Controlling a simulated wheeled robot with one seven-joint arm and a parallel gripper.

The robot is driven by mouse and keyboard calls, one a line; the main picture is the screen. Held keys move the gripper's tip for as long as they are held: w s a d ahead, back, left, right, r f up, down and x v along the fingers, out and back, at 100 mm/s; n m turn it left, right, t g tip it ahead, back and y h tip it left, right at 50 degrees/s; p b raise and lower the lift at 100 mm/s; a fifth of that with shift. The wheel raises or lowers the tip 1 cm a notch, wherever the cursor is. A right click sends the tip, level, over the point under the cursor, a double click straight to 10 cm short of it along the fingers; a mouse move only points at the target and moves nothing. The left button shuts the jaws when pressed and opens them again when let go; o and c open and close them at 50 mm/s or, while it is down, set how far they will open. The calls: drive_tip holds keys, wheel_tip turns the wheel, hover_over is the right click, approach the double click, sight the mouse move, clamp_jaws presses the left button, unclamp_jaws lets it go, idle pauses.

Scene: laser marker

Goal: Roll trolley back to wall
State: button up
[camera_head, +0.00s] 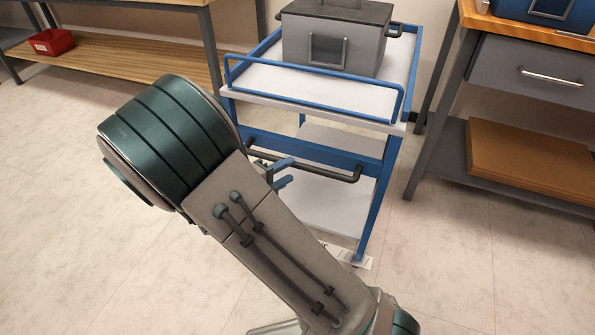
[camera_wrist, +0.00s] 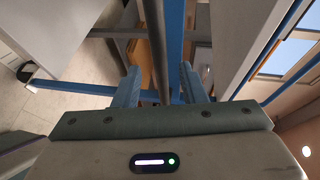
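The trolley (camera_head: 255,76) has a blue frame, white shelves and a dark push handle (camera_head: 325,172) across its near side. It stands between two benches, with the pale wall (camera_head: 432,45) behind it. My gripper (camera_head: 284,172) is at the left part of the handle, its blue-grey fingers apart. In the wrist view the dark handle bar (camera_wrist: 157,40) runs between the two fingers of my gripper (camera_wrist: 160,76), with a visible gap on each side. My arm hides the trolley's lower left part.
A grey box (camera_head: 335,45) with a dark lid stands on the trolley's top shelf. A wooden bench (camera_head: 130,62) with a red bin (camera_head: 52,42) is at left. A drawer bench (camera_head: 525,72) is close at right. The floor (camera_head: 445,255) in front is clear.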

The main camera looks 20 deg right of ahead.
sight(294, 166)
drive_tip(key=b+x, duration=0.1)
drive_tip(key=x, duration=0.4)
drive_tip(key=shift+b, duration=0.3)
clamp_jaws()
drive_tip(key=shift+w+r, duration=0.1)
